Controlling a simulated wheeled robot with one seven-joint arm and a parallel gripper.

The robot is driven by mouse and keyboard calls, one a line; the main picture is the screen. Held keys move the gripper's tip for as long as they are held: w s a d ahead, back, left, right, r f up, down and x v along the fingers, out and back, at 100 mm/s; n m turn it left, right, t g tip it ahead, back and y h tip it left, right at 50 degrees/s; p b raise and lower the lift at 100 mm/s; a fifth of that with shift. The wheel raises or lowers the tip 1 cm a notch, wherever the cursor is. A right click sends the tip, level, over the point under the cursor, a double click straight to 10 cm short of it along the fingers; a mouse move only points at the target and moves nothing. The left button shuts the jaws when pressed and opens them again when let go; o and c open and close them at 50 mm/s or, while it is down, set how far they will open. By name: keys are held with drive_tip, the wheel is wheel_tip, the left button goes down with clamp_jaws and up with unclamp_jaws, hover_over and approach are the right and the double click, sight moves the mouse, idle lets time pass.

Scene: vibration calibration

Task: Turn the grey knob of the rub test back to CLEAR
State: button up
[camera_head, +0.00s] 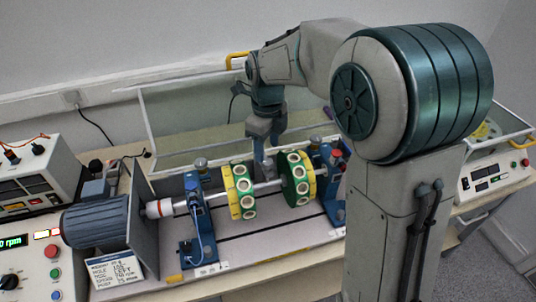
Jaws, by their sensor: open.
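My gripper (264,162) points down over the shaft (268,188), between the two green-and-yellow discs. Its jaws are open, though the fingers are small and seen edge-on in the head view. The left disc (239,190) and the right disc (297,178) stand upright on the shaft, with white round holes in their rims. I cannot pick out the grey knob of the rub test for sure, nor read a CLEAR mark. The spot right below my fingers is partly hidden by them.
Blue bearing stands (197,220) hold the shaft. A grey motor (95,222) is at left, by a white label card (115,270). A clear guard (185,120) stands behind the rig. Control boxes sit at far left (30,175) and right (490,180).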

sight(267, 161)
drive_tip(key=shift+f, duration=2.25)
drive_tip(key=shift+c, duration=0.3)
drive_tip(key=c, duration=0.9)
